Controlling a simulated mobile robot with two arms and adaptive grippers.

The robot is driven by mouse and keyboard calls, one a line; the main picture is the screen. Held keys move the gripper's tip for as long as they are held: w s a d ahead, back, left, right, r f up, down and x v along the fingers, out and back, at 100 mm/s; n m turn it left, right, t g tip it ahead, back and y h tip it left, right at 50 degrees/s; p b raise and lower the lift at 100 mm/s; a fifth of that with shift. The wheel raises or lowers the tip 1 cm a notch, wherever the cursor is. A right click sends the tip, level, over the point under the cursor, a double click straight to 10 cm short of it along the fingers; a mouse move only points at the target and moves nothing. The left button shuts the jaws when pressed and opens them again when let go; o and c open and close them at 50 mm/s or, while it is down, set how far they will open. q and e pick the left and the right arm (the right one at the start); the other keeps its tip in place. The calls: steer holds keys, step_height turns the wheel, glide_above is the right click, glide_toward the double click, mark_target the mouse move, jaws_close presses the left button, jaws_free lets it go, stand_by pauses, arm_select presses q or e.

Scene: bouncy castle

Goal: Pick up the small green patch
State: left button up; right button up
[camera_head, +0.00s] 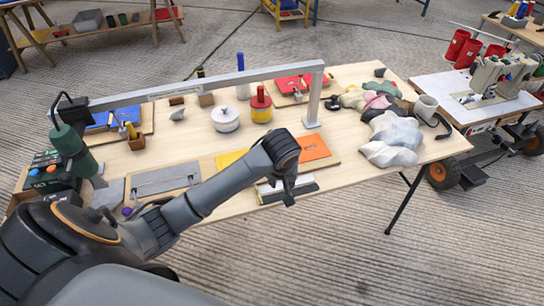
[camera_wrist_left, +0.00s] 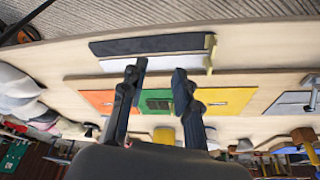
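The small green patch (camera_wrist_left: 157,101) lies between an orange patch (camera_wrist_left: 100,101) and a yellow patch (camera_wrist_left: 222,99) on a thin wooden board in the left wrist view. In the head view my left arm hides it; the orange patch (camera_head: 314,147) and part of the yellow patch (camera_head: 228,159) show either side. My left gripper (camera_wrist_left: 157,72) is open, its two fingers apart, with the green patch seen between them. The gap to the patch is hard to judge. In the head view the left gripper (camera_head: 287,196) is over the table's front edge. My right gripper is not in view.
A long black-and-white tool (camera_head: 302,190) lies at the table's (camera_head: 354,172) front edge, by my left gripper. A grey beam (camera_head: 215,84) on posts spans the table.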

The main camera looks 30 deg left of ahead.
arm_select(q)
steer(key=w+a+r+n+y, duration=0.2)
steer(key=w+a+r+n, duration=0.3)
steer(key=w+a+r, duration=0.3)
steer(key=x, duration=0.8)
steer(key=s+x, duration=0.1)
steer(key=x, duration=0.3)
steer(key=shift+a+f, duration=0.1)
jaws_close()
